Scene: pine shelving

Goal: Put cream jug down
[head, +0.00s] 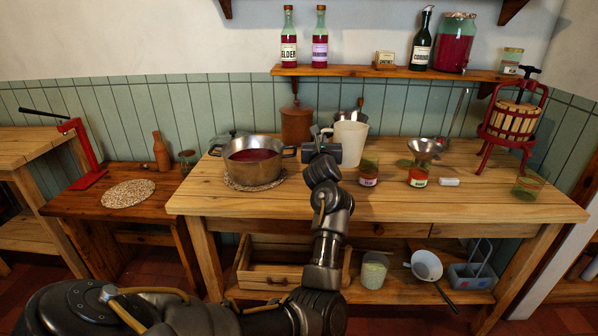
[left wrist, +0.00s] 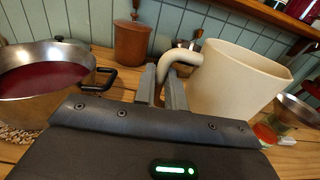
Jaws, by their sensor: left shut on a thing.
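The cream jug (head: 351,145) is upright over the back middle of the pine table, and it fills the right of the left wrist view (left wrist: 232,84). My left gripper (head: 322,135) is at the left side of the jug. In the left wrist view its two fingers (left wrist: 168,90) are shut on the jug's curved handle (left wrist: 180,56). I cannot tell whether the jug's base touches the table top (head: 245,204). My right gripper is not in view.
A steel pot of red liquid (head: 228,160) stands on a speckled mat left of the jug. Small jars (head: 368,172), one with a funnel (head: 424,148), stand to the right. A fruit press (head: 513,120) is at the far right. The table's front strip is clear.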

